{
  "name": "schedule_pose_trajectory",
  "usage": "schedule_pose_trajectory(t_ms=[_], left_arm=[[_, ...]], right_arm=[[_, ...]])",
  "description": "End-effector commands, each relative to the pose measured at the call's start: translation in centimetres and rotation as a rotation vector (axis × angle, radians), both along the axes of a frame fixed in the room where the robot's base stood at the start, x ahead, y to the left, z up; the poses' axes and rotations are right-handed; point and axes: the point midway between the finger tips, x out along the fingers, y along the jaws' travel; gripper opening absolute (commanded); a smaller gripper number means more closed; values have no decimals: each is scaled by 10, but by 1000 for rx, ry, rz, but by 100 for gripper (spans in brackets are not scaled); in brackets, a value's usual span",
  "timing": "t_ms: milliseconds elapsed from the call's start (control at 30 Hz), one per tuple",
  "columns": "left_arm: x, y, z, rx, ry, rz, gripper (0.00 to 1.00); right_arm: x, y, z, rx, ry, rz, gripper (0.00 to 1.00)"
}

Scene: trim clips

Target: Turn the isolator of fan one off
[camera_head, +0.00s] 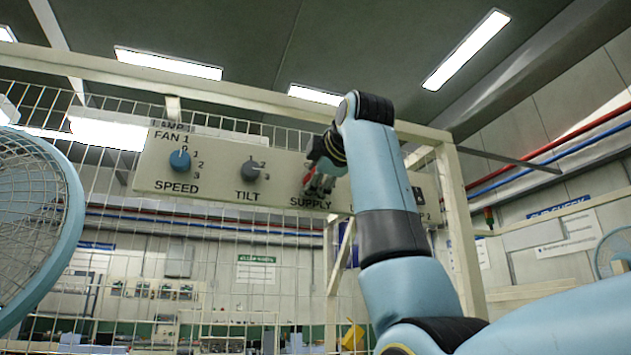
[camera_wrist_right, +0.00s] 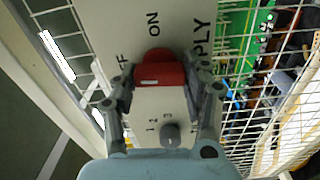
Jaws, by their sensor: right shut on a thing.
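The isolator of fan one is a red knob (camera_wrist_right: 158,68) above the SUPPLY label on a pale control panel (camera_head: 220,178) marked FAN 1. In the right wrist view the words ON and part of OFF show by the knob. A pale mark shows on the knob, but I cannot tell for sure which word it points to. My right gripper (camera_wrist_right: 160,82) has its two fingers on either side of the red knob and is shut on it. In the head view this gripper (camera_head: 319,182) is at the panel and mostly covers the knob. My left gripper is not in view.
My right arm hides part of the panel's right side. Wire mesh (camera_head: 250,225) surrounds the panel. A blue fan (camera_head: 75,215) stands at left.

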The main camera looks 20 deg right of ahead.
Motion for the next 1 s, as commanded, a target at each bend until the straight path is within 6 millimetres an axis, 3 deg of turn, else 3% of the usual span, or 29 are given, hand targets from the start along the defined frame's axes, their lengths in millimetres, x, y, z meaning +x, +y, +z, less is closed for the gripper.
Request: schedule_pose_trajectory(t_ms=[300, 767, 800, 1000], left_arm=[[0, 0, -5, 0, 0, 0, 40], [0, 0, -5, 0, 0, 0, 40], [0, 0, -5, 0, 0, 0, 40], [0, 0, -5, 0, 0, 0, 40]], right_arm=[[0, 1, -2, -96, 0, 1, 15], [1, 1, -2, -110, 1, 1, 15], [1, 1, -2, -110, 1, 1, 48], [0, 0, -2, -109, 0, 1, 71]])
